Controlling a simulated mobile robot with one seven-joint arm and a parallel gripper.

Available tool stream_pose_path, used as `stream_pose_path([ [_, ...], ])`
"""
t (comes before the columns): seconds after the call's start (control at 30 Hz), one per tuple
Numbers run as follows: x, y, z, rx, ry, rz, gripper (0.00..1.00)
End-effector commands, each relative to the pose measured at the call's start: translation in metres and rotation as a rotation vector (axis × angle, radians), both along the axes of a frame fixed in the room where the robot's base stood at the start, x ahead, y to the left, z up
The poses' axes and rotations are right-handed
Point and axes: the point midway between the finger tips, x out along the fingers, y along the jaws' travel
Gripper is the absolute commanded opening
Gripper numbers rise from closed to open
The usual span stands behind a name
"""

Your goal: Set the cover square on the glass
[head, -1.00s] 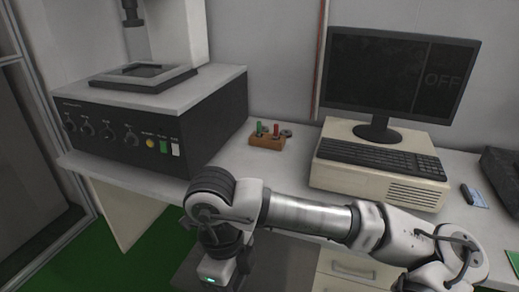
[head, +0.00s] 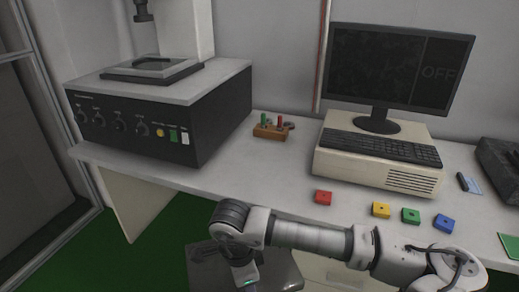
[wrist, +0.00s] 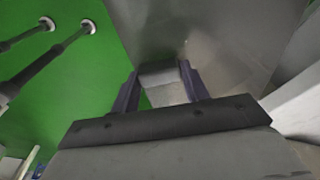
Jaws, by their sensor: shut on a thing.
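On the black instrument at the left of the head view lies a dark square frame (head: 152,70) with a paler glass pane (head: 155,64) in it. My gripper (wrist: 162,82) is seen only in the wrist view, with its two dark fingers on either side of a small grey piece (wrist: 165,92). It is shut on this piece; I cannot tell whether the piece is the cover.
Red (head: 323,197), yellow (head: 381,209), green (head: 410,215) and blue (head: 444,223) blocks lie along the desk front. A wooden holder (head: 270,131) stands mid-desk. The monitor (head: 397,68) and keyboard (head: 380,147) are to the right. A vertical column (head: 184,28) rises behind the frame.

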Motion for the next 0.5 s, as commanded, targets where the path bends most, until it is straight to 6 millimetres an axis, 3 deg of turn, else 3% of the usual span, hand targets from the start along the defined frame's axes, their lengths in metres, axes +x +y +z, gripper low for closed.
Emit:
stream_pose_path([
  [0.5, 0.08, -0.022, -0.144, -0.005, 0.002, 0.868, 0.17],
])
